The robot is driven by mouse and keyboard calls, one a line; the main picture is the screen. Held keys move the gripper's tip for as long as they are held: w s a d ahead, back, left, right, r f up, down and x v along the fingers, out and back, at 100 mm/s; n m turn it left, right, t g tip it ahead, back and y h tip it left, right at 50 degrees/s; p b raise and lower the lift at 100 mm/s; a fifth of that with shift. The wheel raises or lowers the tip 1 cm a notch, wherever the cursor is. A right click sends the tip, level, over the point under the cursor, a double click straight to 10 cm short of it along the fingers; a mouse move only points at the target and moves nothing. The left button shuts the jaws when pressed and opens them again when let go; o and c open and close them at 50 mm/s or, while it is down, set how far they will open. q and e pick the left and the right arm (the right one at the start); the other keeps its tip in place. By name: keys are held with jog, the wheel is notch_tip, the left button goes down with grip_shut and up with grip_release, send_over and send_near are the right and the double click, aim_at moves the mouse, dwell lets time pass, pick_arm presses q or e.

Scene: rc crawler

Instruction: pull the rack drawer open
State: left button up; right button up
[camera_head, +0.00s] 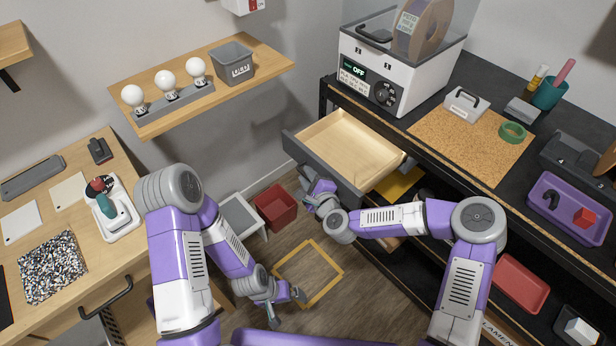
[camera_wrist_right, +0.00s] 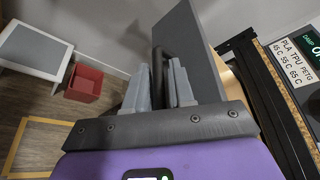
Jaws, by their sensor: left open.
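The rack drawer (camera_head: 350,150) is pulled out from under the black worktop, its pale wooden inside empty. Its dark grey front (camera_wrist_right: 195,45) faces my right gripper (camera_head: 309,180). In the right wrist view, the drawer's black bar handle (camera_wrist_right: 157,72) lies between the two grey fingers of this gripper (camera_wrist_right: 160,85), which look closed on it. The handle is hidden in the head view. My left gripper (camera_head: 288,308) is open and empty, low over the floor near the yellow floor frame, away from the drawer.
A red bin (camera_head: 276,207) and a grey-topped stand (camera_head: 240,216) are on the floor left of the drawer. A yellow square outline (camera_head: 330,260) marks the floor. A white machine (camera_head: 385,75) stands on the worktop (camera_head: 425,118) above the drawer. A wooden workbench (camera_head: 110,250) stands left.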

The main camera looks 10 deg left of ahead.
jog(key=shift+s, duration=0.15)
jog(key=p+v, duration=0.1)
jog(key=v, duration=0.6)
jog(key=shift+d+p, duration=0.15)
jog(key=shift+p, duration=0.15)
jog(key=shift+s, duration=0.15)
